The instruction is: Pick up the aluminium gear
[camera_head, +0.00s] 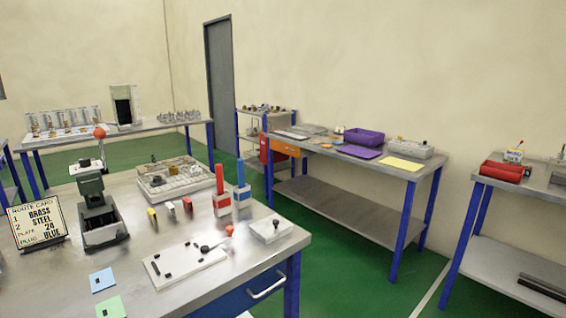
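My gripper is not in view. I cannot pick out an aluminium gear for certain, as the small metal parts are too small to tell apart. Several small grey metal parts (178,116) stand at the right end of the back-left bench. A pale compartment tray (172,187) with small parts lies on the near workbench (190,284). A white plate (183,268) with small black pieces lies nearer the front of this bench, and a white box (272,230) with a dark knob stands at its right corner.
A grey press (97,205) with a red ball knob and a route card (37,224) stand at left. Red (220,180) and blue (240,174) upright cylinders stand behind the plate. A bench with a purple bin (364,137) is behind; green floor lies between benches.

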